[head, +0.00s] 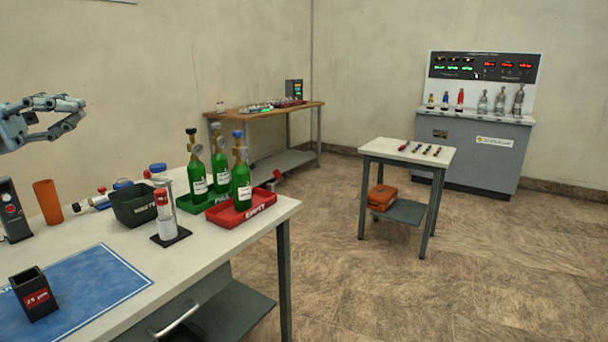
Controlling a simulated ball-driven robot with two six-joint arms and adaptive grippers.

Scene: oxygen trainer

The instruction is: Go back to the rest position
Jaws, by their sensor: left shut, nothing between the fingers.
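My left gripper (76,112) shows at the upper left, raised above the near workbench (125,244). It is shut and empty, pointing to the right, and touches nothing. My right gripper is outside the view. On the bench, green bottles with gauges (221,171) stand at the right end, by a green tray (196,203) and a red tray (262,203) with a label.
The bench also holds a black bin (134,207), an orange cup (47,202), a blue mat (85,285) and a black labelled cup (35,297). A small table (385,149), a back table (235,115) and a grey console (462,155) stand beyond. Open floor (400,290) lies right.

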